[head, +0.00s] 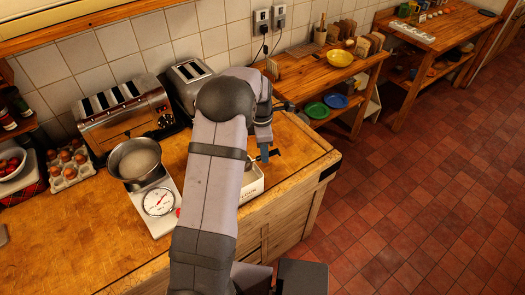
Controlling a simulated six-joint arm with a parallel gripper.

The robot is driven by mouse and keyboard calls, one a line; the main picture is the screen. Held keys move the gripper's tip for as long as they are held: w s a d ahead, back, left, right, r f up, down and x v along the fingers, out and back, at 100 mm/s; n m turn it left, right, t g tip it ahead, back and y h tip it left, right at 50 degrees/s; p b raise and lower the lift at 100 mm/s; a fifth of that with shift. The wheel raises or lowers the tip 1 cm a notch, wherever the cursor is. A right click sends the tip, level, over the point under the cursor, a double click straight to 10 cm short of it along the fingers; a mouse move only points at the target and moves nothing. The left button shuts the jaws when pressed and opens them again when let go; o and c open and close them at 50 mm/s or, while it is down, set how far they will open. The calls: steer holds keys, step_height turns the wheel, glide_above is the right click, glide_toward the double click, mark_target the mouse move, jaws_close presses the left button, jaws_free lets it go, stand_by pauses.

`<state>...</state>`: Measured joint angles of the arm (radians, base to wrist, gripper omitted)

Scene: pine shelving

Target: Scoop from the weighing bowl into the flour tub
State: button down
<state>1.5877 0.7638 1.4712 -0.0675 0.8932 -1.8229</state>
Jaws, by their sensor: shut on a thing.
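The steel weighing bowl (134,158) sits on a white kitchen scale (158,202) with a round dial, left of my arm. Pale contents show inside the bowl. My gripper (264,153) is over the tub, pointing down, and is shut on the scoop. Only a small part of the scoop shows by the fingertips, so its load and whether it touches the tub cannot be told.
A chrome toaster (124,108) and a second toaster (190,78) stand behind the bowl. An egg tray (70,168) and a bowl of red fruit (12,165) are at the left. The counter's right edge (325,165) is close to the tub.

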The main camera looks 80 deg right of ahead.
mark_target(257, 158)
steer(key=r+t, duration=0.1)
steer(key=t, duration=0.2)
steer(key=shift+s+r+y, duration=0.15)
steer(key=shift+r+y, duration=0.2)
steer(key=shift+y, duration=0.05)
steer(key=shift+r+t+y, duration=0.3)
steer(key=shift+r+t, duration=0.15)
steer(key=shift+t, duration=0.25)
steer(key=shift+w+r+t, duration=0.2)
steer(key=shift+r+t, duration=0.05)
steer(key=shift+t, duration=0.05)
steer(key=shift+w, duration=0.1)
stand_by(0.7)
